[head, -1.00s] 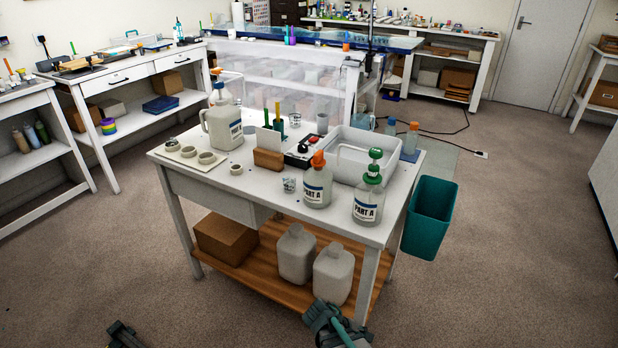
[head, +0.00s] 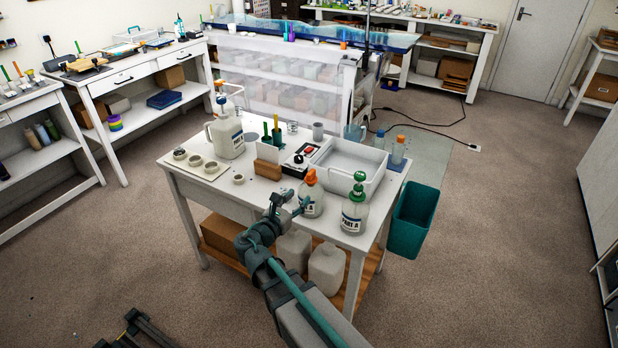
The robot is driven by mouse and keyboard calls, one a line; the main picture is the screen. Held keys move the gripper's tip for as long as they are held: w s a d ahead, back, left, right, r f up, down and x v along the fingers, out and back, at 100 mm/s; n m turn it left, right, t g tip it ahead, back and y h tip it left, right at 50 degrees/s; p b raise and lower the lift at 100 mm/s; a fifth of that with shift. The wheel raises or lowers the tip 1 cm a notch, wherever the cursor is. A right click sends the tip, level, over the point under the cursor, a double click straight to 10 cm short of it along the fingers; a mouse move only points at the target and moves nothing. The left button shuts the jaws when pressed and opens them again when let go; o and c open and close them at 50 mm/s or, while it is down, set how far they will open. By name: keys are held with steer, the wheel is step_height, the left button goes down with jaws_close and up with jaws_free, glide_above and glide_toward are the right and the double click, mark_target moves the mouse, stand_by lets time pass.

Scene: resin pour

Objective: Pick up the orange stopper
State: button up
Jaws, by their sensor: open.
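The orange stopper (head: 311,177) sits on top of a clear bottle (head: 312,203) labelled PART A, near the front of the white work table (head: 345,240). A second PART A bottle (head: 353,216) with a green top (head: 359,181) stands to its right. My gripper (head: 295,203) is open and empty, just left of the orange-topped bottle and lower in the picture than the stopper. I cannot tell whether it touches the bottle. It partly covers the bottle's left side.
A white tray (head: 350,183) stands behind the bottles. A wooden block (head: 267,168) with a card, a large jug (head: 226,138) and small round cups (head: 195,160) are to the left.

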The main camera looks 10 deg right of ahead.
mark_target(308, 176)
steer(key=shift+n+t, duration=0.3)
steer(key=shift+n, duration=0.1)
steer(key=w+d, duration=0.1)
steer(key=w+d+r+p, duration=0.1)
steer(key=w, duration=0.2)
steer(key=shift+w+d+r, duration=0.35)
steer(key=shift+w+d, duration=0.05)
steer(key=p+x, duration=0.1)
steer(key=x, duration=0.2)
steer(key=p+x, duration=0.1)
steer(key=shift+w+r+p, duration=0.2)
steer(key=shift+r+p, duration=0.15)
steer(key=shift+r, duration=0.05)
steer(key=shift+w+d+f, duration=0.1)
steer(key=shift+w+d, duration=0.15)
steer(key=shift+d, duration=0.1)
jaws_close()
